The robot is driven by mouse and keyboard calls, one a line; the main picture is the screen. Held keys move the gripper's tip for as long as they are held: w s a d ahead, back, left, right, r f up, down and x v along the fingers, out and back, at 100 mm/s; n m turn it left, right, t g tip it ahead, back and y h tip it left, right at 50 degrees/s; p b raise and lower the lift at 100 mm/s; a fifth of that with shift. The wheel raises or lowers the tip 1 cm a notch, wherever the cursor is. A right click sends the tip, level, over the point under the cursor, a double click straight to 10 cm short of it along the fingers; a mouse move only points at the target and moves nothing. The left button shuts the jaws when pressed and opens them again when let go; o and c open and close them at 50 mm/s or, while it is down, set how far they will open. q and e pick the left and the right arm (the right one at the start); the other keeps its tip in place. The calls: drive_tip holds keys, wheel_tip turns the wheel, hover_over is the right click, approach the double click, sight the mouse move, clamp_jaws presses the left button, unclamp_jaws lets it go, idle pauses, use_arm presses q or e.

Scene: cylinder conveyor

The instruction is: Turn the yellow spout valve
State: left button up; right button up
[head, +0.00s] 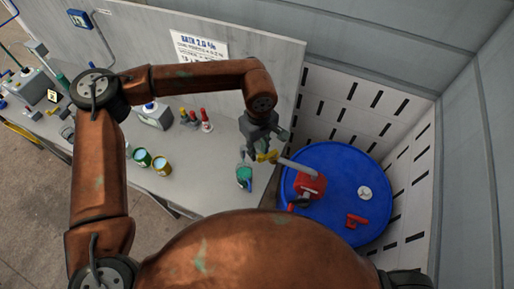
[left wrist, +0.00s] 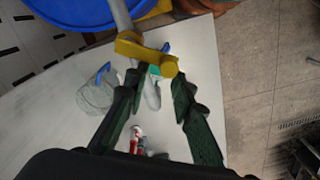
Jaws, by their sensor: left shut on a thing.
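The yellow spout valve (head: 268,157) sits at the end of a grey spout (head: 296,167) that comes from a red fitting (head: 310,184) on the blue drum. My left gripper (head: 258,148) reaches down to the valve from above and is shut on it. In the left wrist view the yellow valve (left wrist: 147,53) lies at the fingertips (left wrist: 158,80), and the fingers partly hide what is behind them. A clear container with green contents (head: 244,174) stands on the table below the spout end. My right gripper is not in view.
The blue drum (head: 345,163) stands in the corner, with a red piece (head: 356,221) on its lid. The grey table (head: 190,185) holds green and yellow cans (head: 151,161), red-topped bottles (head: 205,120) and a white box (head: 155,116). An upright panel (head: 270,60) stands behind.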

use_arm(q)
drive_tip(key=shift+d, duration=0.25)
drive_tip(key=shift+s+d, duration=0.15)
drive_tip(key=shift+s, duration=0.05)
drive_tip(key=shift+s+d+b, duration=0.25)
drive_tip(key=shift+d+b, duration=0.05)
drive_tip(key=shift+b, duration=0.1)
clamp_jaws()
drive_tip(key=shift+d, duration=0.15)
drive_tip(key=shift+a, duration=0.25)
drive_tip(key=shift+s+d+b, duration=0.3)
drive_tip(key=shift+d+b, duration=0.05)
drive_tip(key=shift+d, duration=0.3)
drive_tip(key=shift+o, duration=0.9)
unclamp_jaws()
drive_tip(key=shift+a, duration=0.15)
drive_tip(key=o, duration=1.4)
